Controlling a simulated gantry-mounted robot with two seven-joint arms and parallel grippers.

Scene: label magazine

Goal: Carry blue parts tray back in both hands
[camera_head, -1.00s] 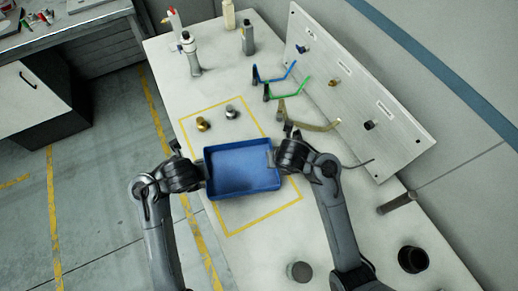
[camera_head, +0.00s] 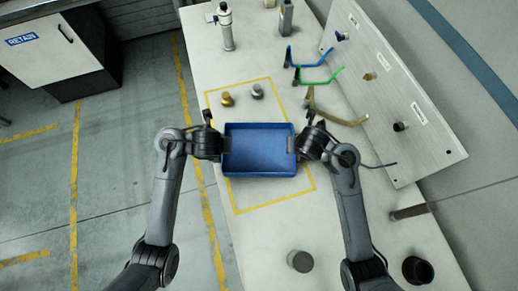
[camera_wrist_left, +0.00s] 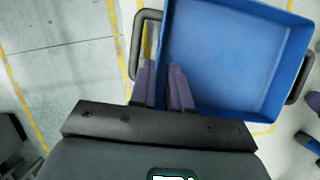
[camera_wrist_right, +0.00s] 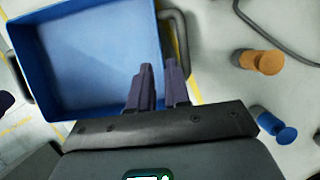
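The blue parts tray (camera_head: 260,173) is level and empty, over the yellow outline on the bench. Whether it touches the bench cannot be told. My left gripper (camera_head: 224,145) is at its left side; in the left wrist view its fingers (camera_wrist_left: 163,82) stand on either side of the tray's side wall (camera_wrist_left: 162,45), beside a dark handle (camera_wrist_left: 138,40). My right gripper (camera_head: 292,146) is at its right side; in the right wrist view its fingers (camera_wrist_right: 158,84) likewise straddle the wall, beside a handle (camera_wrist_right: 181,45). Both appear closed on the walls.
The bench (camera_head: 275,235) carries the yellow outline (camera_head: 220,160), a gold (camera_head: 226,99) and a silver cylinder (camera_head: 257,91) behind the tray. Blue (camera_head: 312,63), green and brass brackets and a slanted panel (camera_head: 400,90) stand right.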

